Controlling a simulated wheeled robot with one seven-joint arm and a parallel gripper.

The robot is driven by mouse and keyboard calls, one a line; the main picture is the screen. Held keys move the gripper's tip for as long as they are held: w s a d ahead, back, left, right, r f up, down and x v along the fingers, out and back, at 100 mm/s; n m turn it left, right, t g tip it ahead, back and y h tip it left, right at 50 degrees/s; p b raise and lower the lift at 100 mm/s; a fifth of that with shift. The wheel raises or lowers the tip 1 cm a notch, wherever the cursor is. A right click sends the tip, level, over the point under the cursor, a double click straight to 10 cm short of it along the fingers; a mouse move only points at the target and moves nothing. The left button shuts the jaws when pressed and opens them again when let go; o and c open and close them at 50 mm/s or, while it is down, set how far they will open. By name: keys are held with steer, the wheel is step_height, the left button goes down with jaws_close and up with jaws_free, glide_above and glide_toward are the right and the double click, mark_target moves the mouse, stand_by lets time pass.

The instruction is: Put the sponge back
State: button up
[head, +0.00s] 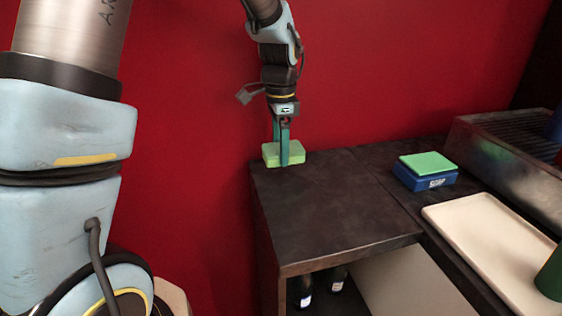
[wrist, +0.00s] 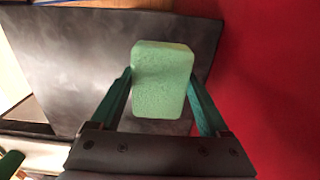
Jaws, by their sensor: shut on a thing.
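A light green sponge (head: 297,153) is at the far left corner of the dark counter (head: 325,215). My gripper (head: 284,158) points down and is shut on the sponge, with one teal finger in front of it in the head view. In the wrist view the sponge (wrist: 162,80) sits between the two fingers, over the dark surface. I cannot tell whether its underside touches the counter.
A cream tray (head: 485,235) lies right of the counter's middle, with a dark green object (head: 550,275) at its right. A metal machine with a grate (head: 515,150) stands at the back right. Dark bottles (head: 303,290) stand under the counter. The counter's middle is clear. A red wall is behind.

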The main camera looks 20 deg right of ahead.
mark_target(280, 175)
steer(key=shift+f+p, duration=0.4)
steer(key=shift+f, duration=1.8)
steer(key=shift+f, duration=0.2)
steer(key=o, duration=1.2)
steer(key=shift+c, duration=0.2)
step_height(280, 175, up, 12)
steer(key=shift+r+b, duration=0.2)
steer(key=shift+b, duration=0.75)
steer(key=s+a+f+n, duration=0.1)
steer(key=a+f+n, duration=0.2)
steer(key=a+n, duration=0.3)
steer(key=s+a+f+n+t, duration=0.1)
steer(key=a+n, duration=0.5)
steer(key=a, duration=0.7)
steer(key=s+a+f+n, duration=0.2)
steer(key=a+f+n, duration=0.2)
steer(key=a, duration=0.6)
steer(key=shift+a+f+n+t, duration=0.3)
steer(key=shift+n, duration=0.9)
steer(key=shift+s, duration=0.1)
